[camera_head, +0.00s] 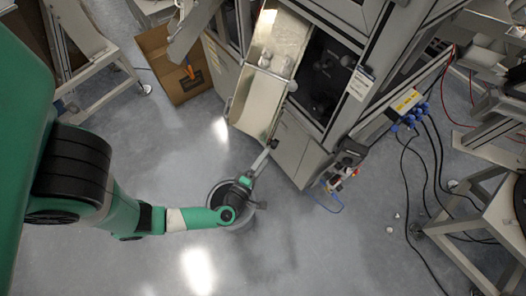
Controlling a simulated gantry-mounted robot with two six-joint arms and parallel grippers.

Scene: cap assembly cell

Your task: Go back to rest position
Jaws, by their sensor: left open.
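My green left arm comes in from the left and reaches over a round grey bin (213,192) on the floor. My left gripper (247,183) is at the arm's end, by the upper right of the bin. It is open, and it looks small and dark, so its fingers are hard to make out. A light bar (262,162) runs from beside it towards the machine's lower corner; I cannot tell whether they touch. My right gripper is not in view.
The machine (298,150) has a metal chute (262,95) with small pale pieces (278,64) on it. A cardboard box (157,45) stands at upper left. Cables (437,165) hang at right beside a metal frame (480,230). The floor at the bottom middle is clear.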

